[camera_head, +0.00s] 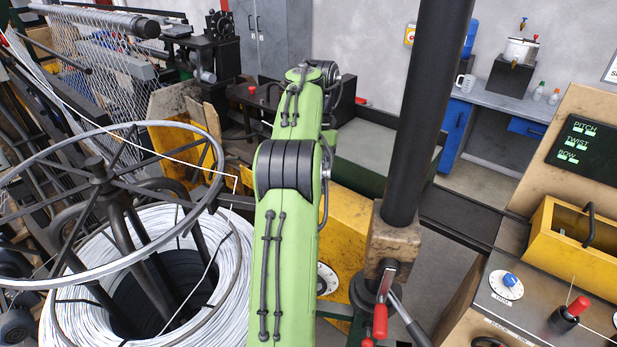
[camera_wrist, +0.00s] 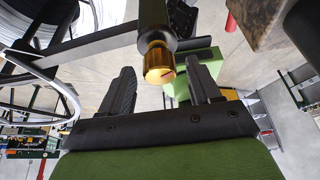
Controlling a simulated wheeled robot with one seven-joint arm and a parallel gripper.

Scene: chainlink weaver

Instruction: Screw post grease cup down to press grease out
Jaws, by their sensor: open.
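The brass-coloured grease cup (camera_wrist: 159,63) is a short knurled cylinder at the end of a dark grey cylindrical stem (camera_wrist: 154,20) in the wrist view. My gripper (camera_wrist: 161,72) is open, one dark ridged finger to each side of the cup in the picture. Gaps show between the cup and both fingers, and nothing is held. I cannot tell exactly how far the cup sits beyond the fingertips. In the head view, neither the cup nor the gripper can be made out; my green arm covers the middle.
A wire coil (camera_head: 225,285) under a round metal frame stands at left. A thick black column (camera_head: 425,110) with red-handled levers (camera_head: 380,320) stands right of my arm. A control panel (camera_head: 540,305) and yellow tray (camera_head: 577,250) are at right. A flat bar (camera_wrist: 85,46) runs left of the cup.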

